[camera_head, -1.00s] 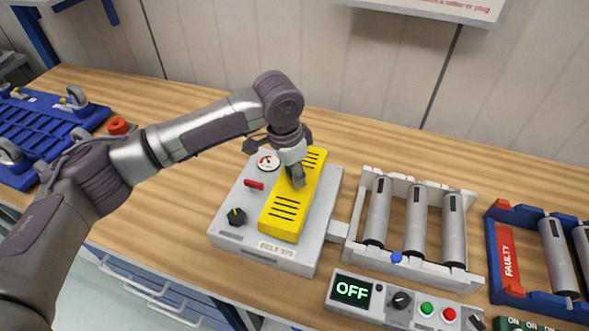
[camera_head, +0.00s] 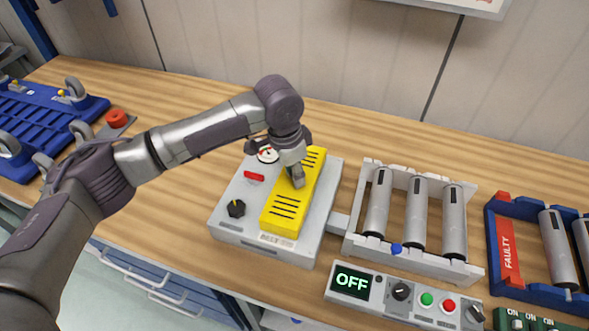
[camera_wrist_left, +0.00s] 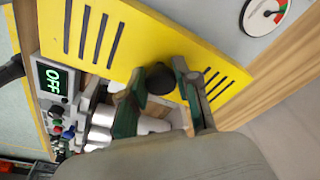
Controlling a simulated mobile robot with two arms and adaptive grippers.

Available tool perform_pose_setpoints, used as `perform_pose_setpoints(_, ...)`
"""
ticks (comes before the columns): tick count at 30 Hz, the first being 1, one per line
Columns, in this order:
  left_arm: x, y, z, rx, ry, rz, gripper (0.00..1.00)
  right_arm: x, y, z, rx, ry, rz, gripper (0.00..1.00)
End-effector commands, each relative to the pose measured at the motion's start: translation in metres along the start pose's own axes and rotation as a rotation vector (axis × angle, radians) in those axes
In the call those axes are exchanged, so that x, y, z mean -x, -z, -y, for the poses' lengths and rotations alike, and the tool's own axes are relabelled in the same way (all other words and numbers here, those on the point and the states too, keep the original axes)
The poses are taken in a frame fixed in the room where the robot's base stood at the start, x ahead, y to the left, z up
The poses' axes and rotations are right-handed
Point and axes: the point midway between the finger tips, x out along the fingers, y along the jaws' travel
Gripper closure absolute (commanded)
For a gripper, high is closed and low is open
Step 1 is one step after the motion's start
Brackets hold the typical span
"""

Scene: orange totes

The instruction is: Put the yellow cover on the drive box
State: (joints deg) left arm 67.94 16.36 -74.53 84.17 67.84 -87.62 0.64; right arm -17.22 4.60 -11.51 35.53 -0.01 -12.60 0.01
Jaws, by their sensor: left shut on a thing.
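The yellow cover (camera_head: 288,211) has black slots and lies along the right part of the grey drive box (camera_head: 231,222). I cannot tell whether it is fully seated. My left gripper (camera_head: 298,181) is over the cover's middle. In the left wrist view the gripper (camera_wrist_left: 160,92) is shut on the dark round knob (camera_wrist_left: 160,78) of the yellow cover (camera_wrist_left: 95,35). The knob is hidden by the fingers in the head view. My right gripper does not show.
Right of the box stands a roller conveyor (camera_head: 413,220), with a control panel (camera_head: 405,300) reading OFF before it. A blue frame with a red FAULTY plate (camera_head: 507,252) is at far right.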

Motion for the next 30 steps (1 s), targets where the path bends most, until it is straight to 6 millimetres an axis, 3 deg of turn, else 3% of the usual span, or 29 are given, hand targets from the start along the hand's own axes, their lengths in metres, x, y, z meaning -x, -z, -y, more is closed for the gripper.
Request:
perform_pose_setpoints(21,-0.0039,-0.0001,0.0004,0.000,0.001,-0.002,1.00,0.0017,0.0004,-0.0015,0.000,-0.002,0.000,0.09)
perform_pose_setpoints(22,-0.0038,0.0000,0.0005,0.000,0.002,-0.002,0.64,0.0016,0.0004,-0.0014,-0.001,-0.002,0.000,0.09)
perform_pose_setpoints(26,-0.0039,-0.0002,0.0004,0.000,0.001,-0.001,0.42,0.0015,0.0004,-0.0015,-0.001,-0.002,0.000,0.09)
perform_pose_setpoints(30,-0.0042,-0.0003,0.0002,0.000,0.001,-0.001,0.39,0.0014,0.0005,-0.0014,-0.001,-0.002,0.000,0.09)
